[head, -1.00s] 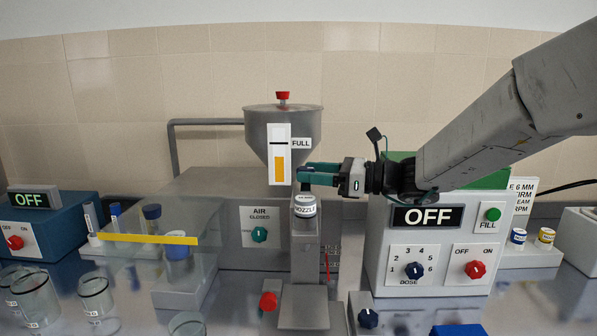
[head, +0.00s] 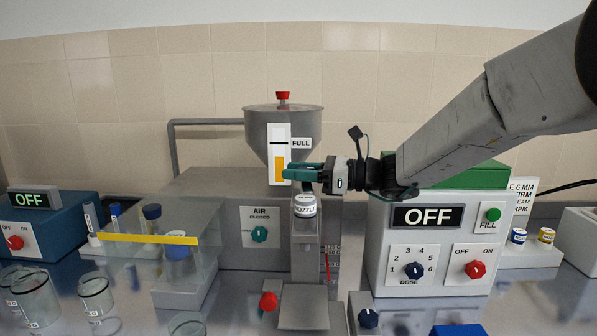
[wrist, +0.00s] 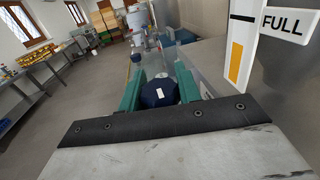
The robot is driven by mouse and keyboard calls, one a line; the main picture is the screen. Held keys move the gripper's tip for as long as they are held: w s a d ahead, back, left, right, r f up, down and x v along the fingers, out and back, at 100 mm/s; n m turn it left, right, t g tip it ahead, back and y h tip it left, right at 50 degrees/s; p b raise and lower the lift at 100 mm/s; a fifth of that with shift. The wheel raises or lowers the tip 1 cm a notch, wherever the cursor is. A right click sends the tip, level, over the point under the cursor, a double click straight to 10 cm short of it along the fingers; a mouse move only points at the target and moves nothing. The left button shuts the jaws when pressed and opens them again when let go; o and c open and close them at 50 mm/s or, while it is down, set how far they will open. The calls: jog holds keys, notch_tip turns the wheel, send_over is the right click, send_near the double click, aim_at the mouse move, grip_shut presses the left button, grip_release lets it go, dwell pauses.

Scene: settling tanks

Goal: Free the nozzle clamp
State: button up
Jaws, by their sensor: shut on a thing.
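The nozzle, a grey and white cylinder labelled NOZZLE (head: 305,206), stands on a column under the grey hopper (head: 268,140) in the head view. My gripper (head: 290,171) reaches in from the right, just above the nozzle label and in front of the hopper's lower part. In the wrist view, its green fingers (wrist: 160,80) are on both sides of a dark blue knob (wrist: 158,95) with a white mark, and are shut on it. I take this knob to be the clamp's. The fingers mostly hide it in the head view. I cannot tell whether the clamp is tight or loose.
The level gauge (head: 279,152), labelled FULL, is close behind my fingers. The control box (head: 437,240) reading OFF stands right, below my arm. A clear guard with a yellow strip (head: 148,239) is left. Glass jars (head: 97,296) stand front left.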

jog(key=shift+n+g, duration=0.4)
jog(key=shift+g, duration=0.2)
jog(key=o, duration=1)
jog(key=shift+c, duration=0.2)
jog(key=shift+d, duration=0.1)
jog(key=s+d, duration=0.1)
jog(key=d, duration=0.6)
jog(key=shift+d, duration=0.35)
